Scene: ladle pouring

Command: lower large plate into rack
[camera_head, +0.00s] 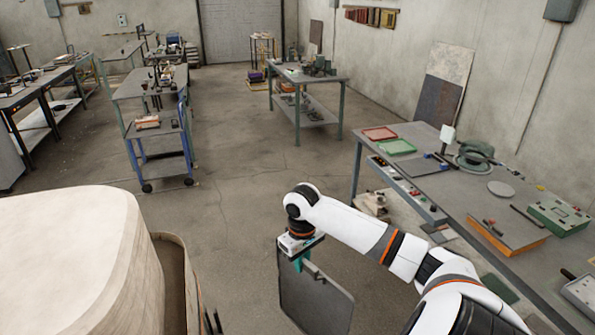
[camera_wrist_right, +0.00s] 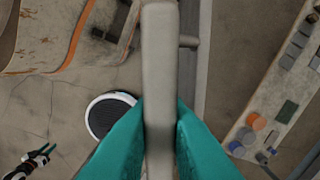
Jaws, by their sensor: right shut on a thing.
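The bottom of the plate is cut off by the frame's lower edge. I cannot make out the rack for sure. Two thin dark prongs (camera_head: 213,321) rise at the bottom edge, left of the plate.
A large pale curved wooden body (camera_head: 75,245) fills the lower left. A grey workbench (camera_head: 455,190) with trays and tools stands along the right. Bare concrete floor (camera_head: 235,225) lies between them. A blue cart (camera_head: 160,135) and more benches stand farther back.

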